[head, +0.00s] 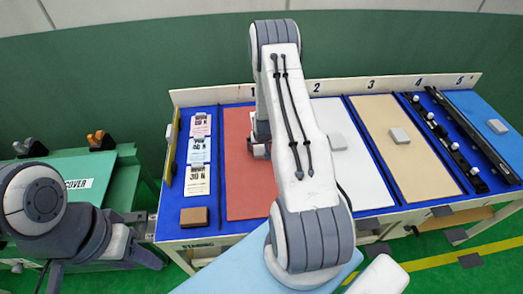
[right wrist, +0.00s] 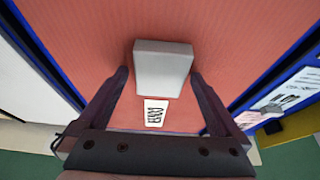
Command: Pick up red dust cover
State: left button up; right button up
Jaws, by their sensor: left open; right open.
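The red dust cover (head: 240,185) is a flat red panel in the leftmost large bay of the blue-lined table; it fills much of the right wrist view (right wrist: 230,50). A light grey block (right wrist: 163,68) stands on it, with a small white printed label (right wrist: 155,113) beside it. My right gripper (right wrist: 160,76) is open over the cover, its fingertips on either side of the block with gaps showing. In the head view my right arm hides the block and most of that gripper (head: 259,150). My left gripper (head: 103,268) is open and empty at the lower left, away from the cover.
White (head: 350,180) and tan (head: 405,150) panels with grey blocks lie to the right, then black rails (head: 470,130) and a blue panel (head: 490,108). Printed cards (head: 199,150) and a brown block (head: 194,216) lie left of the cover. A green bench (head: 75,168) stands at far left.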

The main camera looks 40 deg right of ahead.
grip_shut()
jog(key=shift+r, duration=0.1)
